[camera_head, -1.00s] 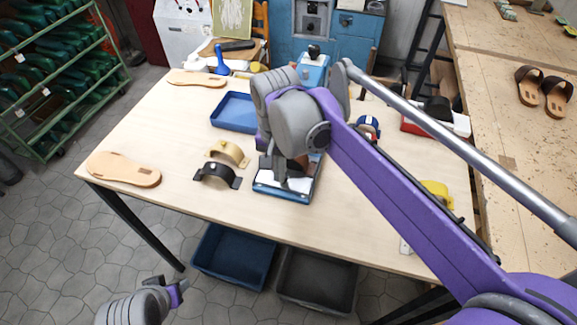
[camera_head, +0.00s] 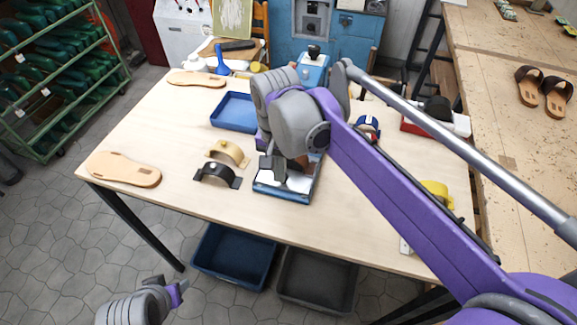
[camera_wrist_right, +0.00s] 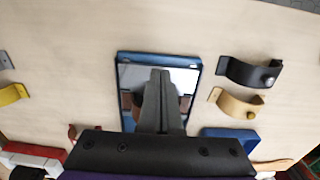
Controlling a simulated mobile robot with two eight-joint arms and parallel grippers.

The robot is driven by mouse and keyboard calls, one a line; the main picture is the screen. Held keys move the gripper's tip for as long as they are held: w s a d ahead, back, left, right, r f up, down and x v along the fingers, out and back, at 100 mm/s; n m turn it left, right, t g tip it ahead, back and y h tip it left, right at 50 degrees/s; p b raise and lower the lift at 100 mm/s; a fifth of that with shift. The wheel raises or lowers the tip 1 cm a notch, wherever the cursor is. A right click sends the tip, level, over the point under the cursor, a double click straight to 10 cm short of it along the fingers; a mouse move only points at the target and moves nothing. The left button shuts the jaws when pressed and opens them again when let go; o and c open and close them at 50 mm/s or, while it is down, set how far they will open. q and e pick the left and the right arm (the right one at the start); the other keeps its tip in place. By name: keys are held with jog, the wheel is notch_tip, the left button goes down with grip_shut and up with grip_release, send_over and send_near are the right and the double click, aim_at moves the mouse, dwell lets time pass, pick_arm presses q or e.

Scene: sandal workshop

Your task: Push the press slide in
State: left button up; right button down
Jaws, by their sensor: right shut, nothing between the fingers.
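The press (camera_head: 283,196) stands on the table near its front edge, a blue base with a bright, shiny plate on it. In the right wrist view its blue frame (camera_wrist_right: 158,57) surrounds a mirror-like surface. I cannot make out the slide as a separate part, and my right arm hides the rear of the press. My right gripper (camera_head: 275,172) is shut and empty, over the press; its fingers also show in the right wrist view (camera_wrist_right: 160,78). Whether it touches the press, I cannot tell. My left gripper (camera_head: 178,293) is low at the lower left, away from the table.
A black strap (camera_head: 216,174) and a tan strap (camera_head: 229,152) lie left of the press. A blue tray (camera_head: 234,112) is behind them. Tan soles (camera_head: 122,168) lie at the left. A yellow piece (camera_head: 437,192) is at the right.

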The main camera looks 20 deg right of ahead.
aim_at(289, 166)
jog(key=shift+f+b, duration=1.35)
jog(key=shift+f, duration=1.1)
pick_arm(q)
jog(key=f, duration=0.3)
jog(key=shift+s, duration=0.4)
pick_arm(e)
jog(key=shift+w, duration=0.15)
